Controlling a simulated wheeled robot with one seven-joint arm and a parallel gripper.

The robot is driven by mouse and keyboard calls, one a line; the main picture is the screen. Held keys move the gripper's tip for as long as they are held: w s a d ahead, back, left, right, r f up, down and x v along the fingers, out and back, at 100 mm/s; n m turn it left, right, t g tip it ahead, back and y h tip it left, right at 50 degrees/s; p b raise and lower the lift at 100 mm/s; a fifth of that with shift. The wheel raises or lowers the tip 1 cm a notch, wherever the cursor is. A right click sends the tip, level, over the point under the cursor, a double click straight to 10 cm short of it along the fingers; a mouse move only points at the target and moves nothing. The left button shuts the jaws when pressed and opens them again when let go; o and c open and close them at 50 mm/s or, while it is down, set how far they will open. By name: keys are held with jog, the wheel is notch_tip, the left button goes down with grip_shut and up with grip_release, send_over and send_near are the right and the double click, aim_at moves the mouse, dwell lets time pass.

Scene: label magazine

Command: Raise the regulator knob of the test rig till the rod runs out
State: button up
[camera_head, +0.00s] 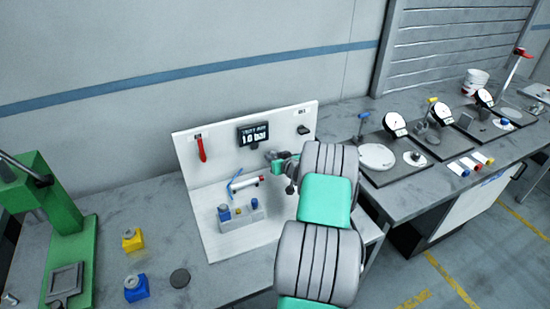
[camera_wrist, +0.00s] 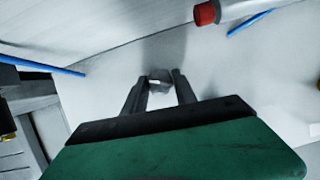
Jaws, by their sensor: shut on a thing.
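The test rig has an upright white panel (camera_head: 222,165) with a dark display (camera_head: 253,135) that appears to read 10 or 1.0 bar. My gripper (camera_head: 272,157) is at the panel, right of and below the display. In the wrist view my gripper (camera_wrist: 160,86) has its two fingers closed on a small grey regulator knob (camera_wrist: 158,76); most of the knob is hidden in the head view. I cannot make out an extended rod.
A blue hose (camera_head: 233,186) runs by the cylinder. A green press (camera_head: 55,220) stands left; dial gauges (camera_head: 395,122) stand right.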

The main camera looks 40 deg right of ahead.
grip_shut()
jog(key=b, duration=0.2)
jog(key=shift+d+f+m+y+b, duration=0.1)
jog(key=shift+f+m+y+b, duration=0.25)
jog(key=shift+m+y, duration=0.05)
jog(key=shift+m+y+b, duration=0.3)
jog(key=shift+m+b, duration=0.3)
jog(key=shift+b, duration=0.55)
jog(key=shift+r, duration=0.35)
jog(key=o, duration=0.7)
grip_release()
jog(key=shift+o, duration=0.2)
jog(key=shift+s, duration=0.1)
jog(key=b+v, duration=0.1)
jog(key=v, duration=0.6)
jog(key=shift+s+b, duration=0.35)
